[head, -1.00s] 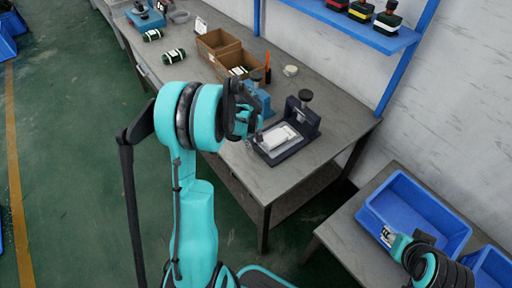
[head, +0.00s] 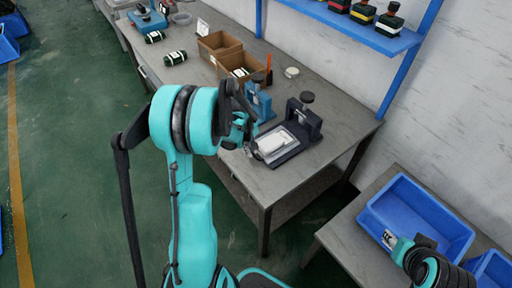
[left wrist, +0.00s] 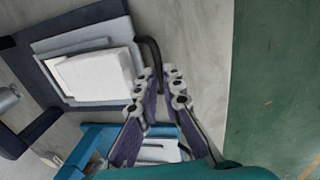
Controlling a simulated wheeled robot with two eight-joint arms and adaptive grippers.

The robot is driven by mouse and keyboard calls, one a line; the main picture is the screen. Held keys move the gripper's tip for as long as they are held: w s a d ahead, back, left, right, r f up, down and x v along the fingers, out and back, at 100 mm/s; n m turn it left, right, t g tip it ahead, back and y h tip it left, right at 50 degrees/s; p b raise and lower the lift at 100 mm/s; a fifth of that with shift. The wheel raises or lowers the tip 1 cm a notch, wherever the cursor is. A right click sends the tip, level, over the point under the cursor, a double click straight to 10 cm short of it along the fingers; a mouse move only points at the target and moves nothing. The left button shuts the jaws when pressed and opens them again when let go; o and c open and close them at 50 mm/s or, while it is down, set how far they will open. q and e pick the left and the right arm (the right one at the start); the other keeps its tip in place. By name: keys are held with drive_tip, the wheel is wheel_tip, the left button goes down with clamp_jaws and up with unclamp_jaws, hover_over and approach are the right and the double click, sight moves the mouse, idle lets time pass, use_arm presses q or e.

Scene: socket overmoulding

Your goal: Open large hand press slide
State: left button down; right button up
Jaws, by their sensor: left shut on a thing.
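The large hand press (head: 309,124) is dark, with a round knob on top, and stands near the right end of the workbench. Its slide, with a white block (head: 272,145) on it, sits pulled partly out from under the press head, towards my left gripper. The slide also shows in the left wrist view (left wrist: 95,75), with a thin dark curved handle (left wrist: 152,50) on its near side. My left gripper (head: 249,147) is at this handle, its fingertips (left wrist: 162,80) shut on it. The fingers are partly hidden in the head view. My right arm shows at the lower right; its fingers are not clear.
A smaller blue press (head: 259,103) stands close beside the large one, and its blue frame is just under my fingers in the wrist view. Cardboard boxes (head: 218,46) stand farther back. A blue bin (head: 417,215) is on the lower right table. Green floor lies left of the bench.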

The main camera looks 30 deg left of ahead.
use_arm(q)
drive_tip(key=shift+s+a, duration=0.2)
drive_tip(key=shift+s, duration=0.2)
drive_tip(key=c, duration=1.6)
unclamp_jaws()
drive_tip(key=shift+w, duration=0.1)
drive_tip(key=shift+c, duration=0.2)
wheel_tip(320, 180, up, 12)
drive_tip(key=s, duration=0.2)
drive_tip(key=shift+a, duration=0.35)
drive_tip(key=shift+f, duration=0.1)
drive_tip(key=s+d+r+m+t, duration=0.2)
drive_tip(key=s+d+m, duration=0.4)
drive_tip(key=d, duration=0.3)
drive_tip(key=s+d+r+m+t, duration=0.3)
drive_tip(key=s+d+m, duration=0.4)
drive_tip(key=s+d, duration=0.1)
drive_tip(key=shift+s+d+r+m+y, duration=0.15)
drive_tip(key=shift+d+r+m+y, duration=0.2)
drive_tip(key=shift+d, duration=0.3)
